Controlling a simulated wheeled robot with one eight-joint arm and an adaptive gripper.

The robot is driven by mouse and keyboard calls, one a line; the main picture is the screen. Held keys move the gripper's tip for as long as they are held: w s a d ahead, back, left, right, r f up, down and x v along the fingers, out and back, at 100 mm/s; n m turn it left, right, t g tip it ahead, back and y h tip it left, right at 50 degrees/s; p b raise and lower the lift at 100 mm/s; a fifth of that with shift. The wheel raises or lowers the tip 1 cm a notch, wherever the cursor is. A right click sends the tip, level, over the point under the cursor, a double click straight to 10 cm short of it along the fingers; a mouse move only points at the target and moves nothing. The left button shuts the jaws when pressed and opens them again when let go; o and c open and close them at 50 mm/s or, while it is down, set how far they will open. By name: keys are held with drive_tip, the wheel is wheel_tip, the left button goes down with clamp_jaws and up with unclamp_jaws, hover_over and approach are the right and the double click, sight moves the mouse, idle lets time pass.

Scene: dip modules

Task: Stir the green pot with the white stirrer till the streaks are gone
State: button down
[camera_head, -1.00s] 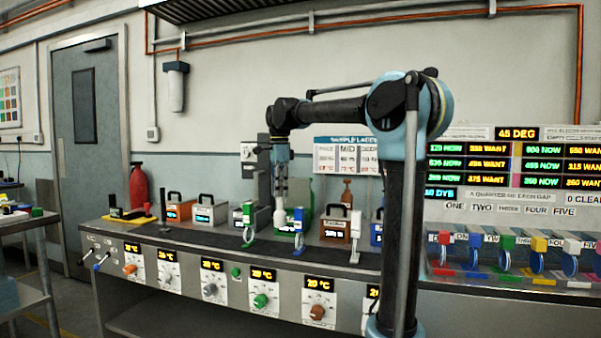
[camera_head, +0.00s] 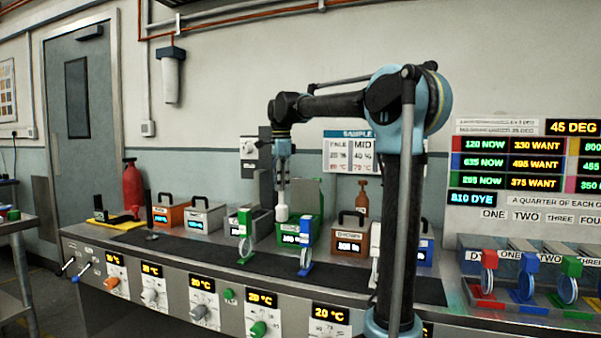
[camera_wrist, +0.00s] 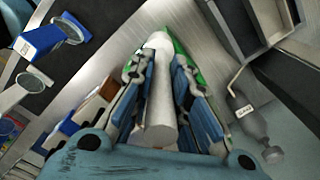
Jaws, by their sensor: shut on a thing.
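The pot's contents and any streaks are hidden.
A green dip piece (camera_head: 245,237) and a blue dip piece (camera_head: 306,247) stand in front of the pot. A grey box (camera_head: 207,217) and an orange box (camera_head: 172,213) stand to the left, a brown box (camera_head: 348,238) to the right. A brown bottle (camera_head: 362,197) stands behind.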

sight(306, 197)
drive_tip(key=shift+d, duration=0.2)
drive_tip(key=shift+w+d, duration=0.15)
drive_tip(key=w+d+r, duration=0.4)
drive_tip(key=w+d, duration=0.1)
drive_tip(key=d, duration=0.1)
drive_tip(key=shift+m, duration=0.3)
drive_tip(key=shift+s+a+f, duration=0.15)
drive_tip(key=shift+f, duration=2.6)
drive_tip(key=shift+s+a+f, duration=0.1)
drive_tip(key=shift+s+f, duration=0.05)
drive_tip(key=shift+f, duration=2.6)
drive_tip(key=shift+w+d, duration=0.1)
drive_tip(key=shift+w+d+r, duration=0.1)
drive_tip(key=shift+w+d, duration=0.3)
drive_tip(key=shift+d, duration=0.2)
drive_tip(key=shift+w+d, duration=0.35)
drive_tip(key=shift+d, duration=0.2)
drive_tip(key=shift+a, duration=0.1)
